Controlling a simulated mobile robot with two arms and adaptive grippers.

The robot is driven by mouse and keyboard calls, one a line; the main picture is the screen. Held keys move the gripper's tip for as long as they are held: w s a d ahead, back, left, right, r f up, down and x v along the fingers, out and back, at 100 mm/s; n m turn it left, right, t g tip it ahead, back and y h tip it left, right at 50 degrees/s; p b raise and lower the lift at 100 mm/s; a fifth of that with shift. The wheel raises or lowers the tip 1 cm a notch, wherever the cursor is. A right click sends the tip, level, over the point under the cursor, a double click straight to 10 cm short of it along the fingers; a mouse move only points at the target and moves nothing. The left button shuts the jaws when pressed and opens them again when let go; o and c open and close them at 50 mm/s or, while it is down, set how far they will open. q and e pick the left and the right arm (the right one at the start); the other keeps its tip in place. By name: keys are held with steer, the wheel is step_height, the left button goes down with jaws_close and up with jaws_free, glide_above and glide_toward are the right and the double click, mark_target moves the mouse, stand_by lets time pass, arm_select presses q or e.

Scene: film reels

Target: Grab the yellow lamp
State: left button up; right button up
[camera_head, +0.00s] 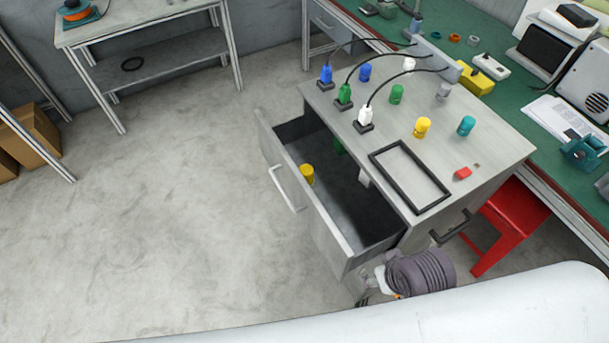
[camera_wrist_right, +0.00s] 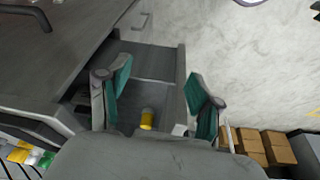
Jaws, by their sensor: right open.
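A small yellow lamp (camera_head: 306,175) stands inside the open drawer, near its front wall. A similar yellow lamp (camera_head: 422,128) stands on the cabinet top. In the right wrist view a yellow lamp (camera_wrist_right: 147,118) shows in the drawer, in the picture gap between my fingers, low and partly cut off by the gripper body. My right gripper (camera_wrist_right: 158,88) is open and empty. In the head view my right arm is at the drawer's near right end, with its fingers mostly hidden. My left gripper is not in view.
The drawer (camera_head: 305,205) stands pulled out from the grey cabinet (camera_head: 330,95). Blue, green, white and teal lamps and a black frame (camera_head: 410,177) are on top. A red stool (camera_head: 508,215) and green workbench (camera_head: 455,45) are to the right. Floor to the left is clear.

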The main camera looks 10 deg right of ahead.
steer(key=v, duration=0.5)
steer(key=w+f+n+t+y, duration=0.2)
steer(key=w+t+y, duration=0.2)
steer(key=w+t, duration=0.5)
steer(key=shift+w+a, duration=0.4)
steer(key=shift+w, duration=1.7)
steer(key=shift+y, duration=0.3)
steer(key=shift+r, duration=0.15)
